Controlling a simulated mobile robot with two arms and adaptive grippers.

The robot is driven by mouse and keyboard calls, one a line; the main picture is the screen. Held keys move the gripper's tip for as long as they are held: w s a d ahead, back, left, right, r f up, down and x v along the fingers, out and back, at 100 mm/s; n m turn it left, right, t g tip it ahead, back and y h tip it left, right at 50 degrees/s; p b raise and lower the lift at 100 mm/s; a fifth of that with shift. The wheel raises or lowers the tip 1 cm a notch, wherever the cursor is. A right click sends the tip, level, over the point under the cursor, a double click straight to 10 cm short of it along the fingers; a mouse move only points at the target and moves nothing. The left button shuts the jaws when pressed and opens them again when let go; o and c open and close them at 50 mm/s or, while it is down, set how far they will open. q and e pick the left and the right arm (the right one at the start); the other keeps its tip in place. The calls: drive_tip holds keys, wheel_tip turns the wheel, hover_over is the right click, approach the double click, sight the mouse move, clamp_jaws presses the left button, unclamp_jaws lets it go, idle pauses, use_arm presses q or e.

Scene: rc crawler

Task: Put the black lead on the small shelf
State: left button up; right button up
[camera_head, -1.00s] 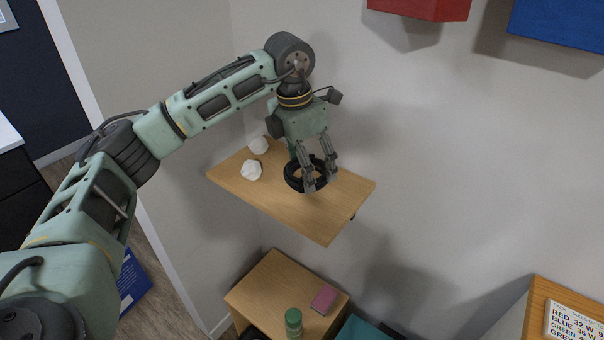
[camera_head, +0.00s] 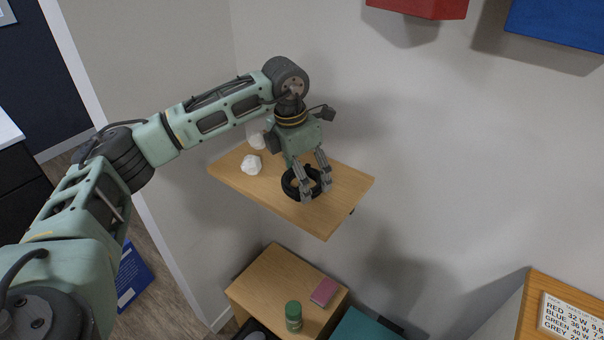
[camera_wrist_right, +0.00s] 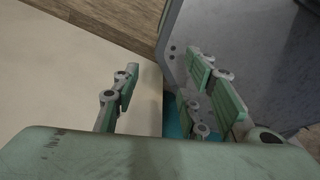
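The black lead (camera_head: 287,188) is a coiled ring at the small shelf (camera_head: 335,217), a wooden board on the wall, in the head view. It is low over the board or touching it; I cannot tell which. My left gripper (camera_head: 316,194) points down at the coil. Its fingers stand some way apart with part of the coil between them, and it appears to be holding it. The fingers hide part of the coil. My right gripper (camera_wrist_right: 165,88) shows only in the right wrist view, with its fingers wide apart and nothing between them.
Two white crumpled lumps (camera_head: 251,165) lie on the shelf's left part. Below stands a wooden cabinet (camera_head: 270,275) with a green-capped jar (camera_head: 293,316) and a pink block (camera_head: 324,292). Red (camera_head: 425,8) and blue (camera_head: 560,22) boxes are on the wall above. The shelf's right end is bare.

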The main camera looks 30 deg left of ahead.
use_arm(q)
drive_tip(key=shift+o, duration=0.9)
drive_tip(key=shift+r, duration=0.55)
wheel_tip(320, 180, up, 11)
drive_tip(key=s+b, duration=0.1)
drive_tip(key=shift+s+a, duration=0.3)
drive_tip(key=shift+a, duration=0.15)
